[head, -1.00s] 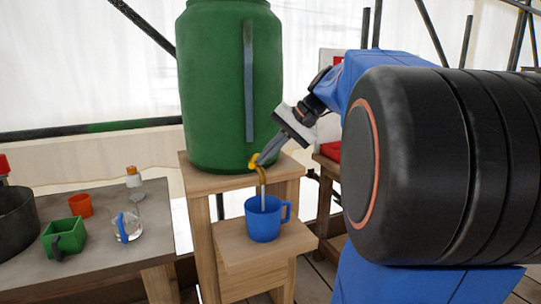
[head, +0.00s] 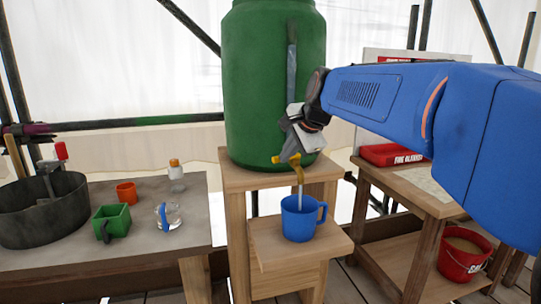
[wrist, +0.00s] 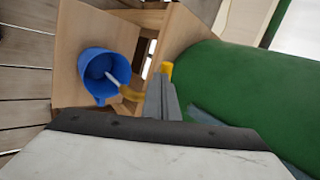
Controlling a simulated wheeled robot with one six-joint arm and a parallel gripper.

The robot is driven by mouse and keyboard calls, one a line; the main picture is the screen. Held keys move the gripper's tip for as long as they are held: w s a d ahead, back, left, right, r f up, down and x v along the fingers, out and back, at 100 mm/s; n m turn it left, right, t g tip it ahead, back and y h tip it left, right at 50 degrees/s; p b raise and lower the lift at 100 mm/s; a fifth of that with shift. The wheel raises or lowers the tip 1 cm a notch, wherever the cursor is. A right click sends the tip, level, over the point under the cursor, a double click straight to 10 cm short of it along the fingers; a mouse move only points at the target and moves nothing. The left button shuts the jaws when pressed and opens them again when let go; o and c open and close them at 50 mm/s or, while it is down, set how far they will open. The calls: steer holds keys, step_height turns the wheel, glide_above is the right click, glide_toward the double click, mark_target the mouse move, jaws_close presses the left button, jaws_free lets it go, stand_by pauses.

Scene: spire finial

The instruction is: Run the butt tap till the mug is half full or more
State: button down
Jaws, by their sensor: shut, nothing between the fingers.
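The green water butt (head: 262,90) stands on a wooden stand. Its tap has a yellow lever (head: 284,159) and a brass spout (head: 298,170). A pale stream (head: 299,189) runs from the spout down into the blue mug (head: 298,219), which stands upright on the lower shelf. In the wrist view the stream enters the mug (wrist: 92,80); I cannot tell the water level inside. My gripper (head: 290,149) is shut and empty, its tips at the tap's lever; it also shows in the wrist view (wrist: 164,92). I cannot tell whether they touch.
On the left table (head: 170,235) are a dark pot (head: 40,220), a green scoop (head: 112,219), an orange cup (head: 126,192), a glass jug (head: 168,215) and a small bottle (head: 176,176). On the right are a workbench (head: 415,190) and a red bucket (head: 463,255).

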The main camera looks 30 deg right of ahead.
steer(key=shift+w+a, duration=0.3)
steer(key=shift+w, duration=0.5)
stand_by(0.4)
steer(key=v, duration=1.7)
steer(key=s+a+f+n+g, duration=0.1)
steer(key=s+a+f+n, duration=0.2)
steer(key=f+n, duration=0.3)
steer(key=s+a+f+n+g, duration=0.1)
steer(key=s+a+f+n, duration=0.3)
steer(key=f, duration=1.3)
steer(key=s+a+f+n+g, duration=0.1)
steer(key=s+a+f+n, duration=0.2)
steer(key=f, duration=0.9)
steer(key=s+n, duration=0.3)
steer(key=n, duration=0.2)
steer(key=shift+s+a, duration=0.15)
steer(key=shift+s, duration=0.15)
